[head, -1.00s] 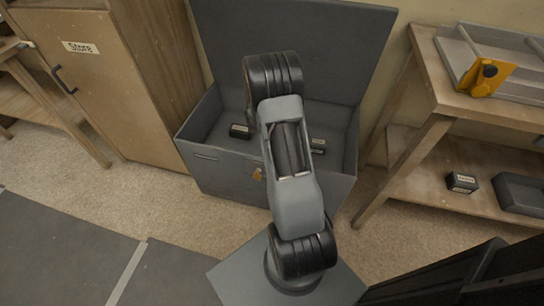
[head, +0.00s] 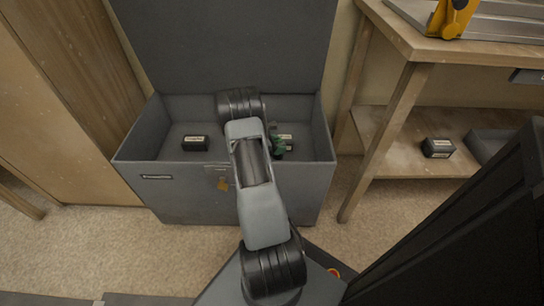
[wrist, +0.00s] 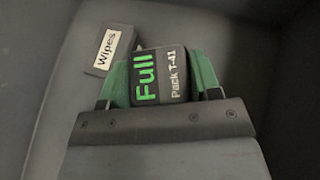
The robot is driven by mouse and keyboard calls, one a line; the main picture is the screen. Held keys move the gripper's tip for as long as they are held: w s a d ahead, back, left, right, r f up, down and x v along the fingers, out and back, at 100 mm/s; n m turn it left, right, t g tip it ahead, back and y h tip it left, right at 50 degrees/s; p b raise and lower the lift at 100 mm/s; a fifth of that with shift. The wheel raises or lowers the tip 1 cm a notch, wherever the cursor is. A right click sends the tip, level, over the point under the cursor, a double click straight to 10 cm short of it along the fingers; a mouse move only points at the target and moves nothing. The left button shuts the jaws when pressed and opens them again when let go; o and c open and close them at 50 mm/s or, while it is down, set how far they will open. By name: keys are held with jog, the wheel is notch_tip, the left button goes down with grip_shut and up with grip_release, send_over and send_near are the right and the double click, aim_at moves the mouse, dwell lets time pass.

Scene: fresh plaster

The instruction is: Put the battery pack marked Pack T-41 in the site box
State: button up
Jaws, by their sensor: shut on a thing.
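The battery pack (wrist: 172,92), dark with green "Full" and pale "Pack T-41" lettering, sits between the green fingers of my gripper (wrist: 160,78) in the wrist view. My gripper is shut on it, inside the grey site box (head: 140,158). I cannot tell whether the pack touches the box floor. The box's lid (head: 225,45) stands open. In the head view my gripper (head: 277,143) shows only partly, at the right half of the box, with my arm hiding much of the middle.
A small box marked "Wipes" (wrist: 110,48) lies beside the pack. A dark labelled block (head: 195,143) lies in the site box's left half. A workbench (head: 400,115) at right bears another dark block (head: 437,148) and a grey tray (head: 490,145) on its shelf. A wooden cupboard (head: 75,110) stands left.

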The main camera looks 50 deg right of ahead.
jog(key=shift+f+b, duration=1.1)
jog(key=shift+f, duration=1.55)
jog(key=shift+f, duration=0.15)
jog(key=o, duration=1.1)
jog(key=shift+w+a+r, duration=0.1)
jog(key=shift+a+r, duration=0.05)
jog(key=shift+r, duration=0.15)
jog(key=p+v, duration=0.4)
jog(key=v, duration=0.7)
jog(key=shift+w+a, duration=0.25)
